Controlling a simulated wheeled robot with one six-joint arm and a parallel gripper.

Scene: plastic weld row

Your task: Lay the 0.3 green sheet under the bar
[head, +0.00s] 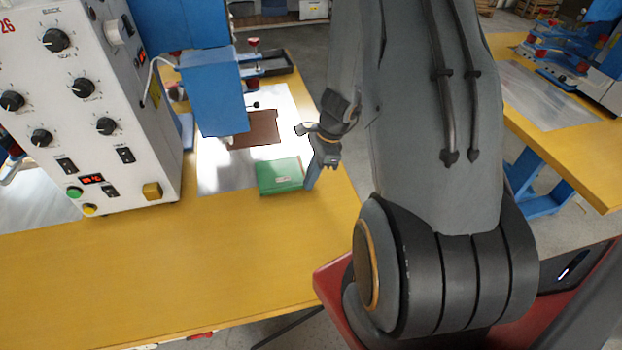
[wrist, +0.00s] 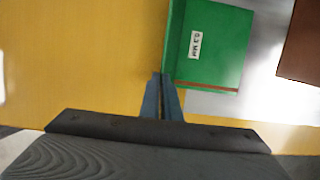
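The green 0.3 sheet (head: 280,175) lies near the front end of the shiny metal plate (head: 215,180), beyond its front edge in part. Its "0.3 MM" label faces up in the wrist view (wrist: 215,55). My gripper (head: 311,180) is at the sheet's front right corner, pointing down. In the wrist view my gripper's fingers (wrist: 162,85) are close together, with a thin dark gap, at the corner of the sheet. I cannot tell whether they touch it. The bar is not clearly seen; the blue press head (head: 212,95) hides the area below it.
A brown sheet (head: 257,130) lies on the plate behind the green one. A white control box (head: 80,110) stands at the left on the yellow table (head: 150,265). The table front is clear. Another yellow table (head: 560,145) with blue equipment stands at the right.

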